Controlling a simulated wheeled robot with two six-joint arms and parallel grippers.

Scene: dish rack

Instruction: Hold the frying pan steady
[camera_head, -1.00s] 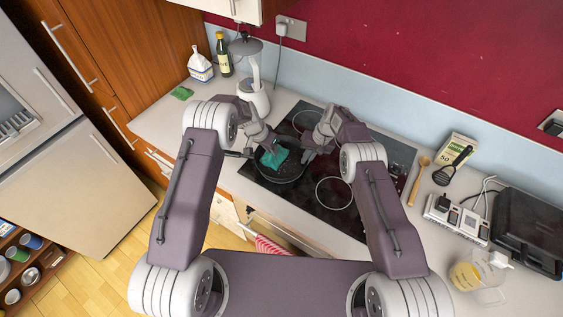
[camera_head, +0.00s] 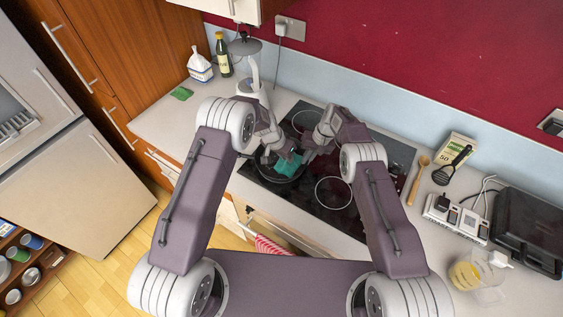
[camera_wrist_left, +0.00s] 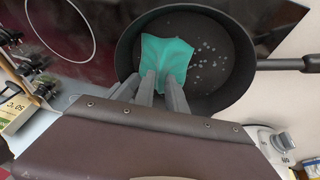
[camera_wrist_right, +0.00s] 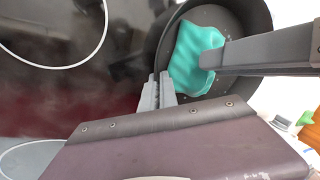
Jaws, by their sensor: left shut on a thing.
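The dark frying pan (camera_head: 282,178) sits on the black hob, with its handle (camera_wrist_left: 285,64) showing in the left wrist view. Small pale spots (camera_wrist_left: 207,48) show on its inner surface. My left gripper (camera_wrist_left: 163,78) is shut on a teal cloth (camera_wrist_left: 165,50) and holds it inside the pan. The cloth also shows in the right wrist view (camera_wrist_right: 190,62). My right gripper (camera_wrist_right: 158,78) is at the pan's rim, its fingers close together. I cannot tell whether they grip the pan wall. My left arm hides part of the pan in the head view.
The hob (camera_head: 345,210) has bare glass right of the pan. A blender (camera_head: 255,93) stands behind my left arm. A wooden spoon (camera_head: 418,180), black spatula (camera_head: 453,166) and measuring jug (camera_head: 478,277) are at the right. A green sponge (camera_head: 181,93) lies at the left.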

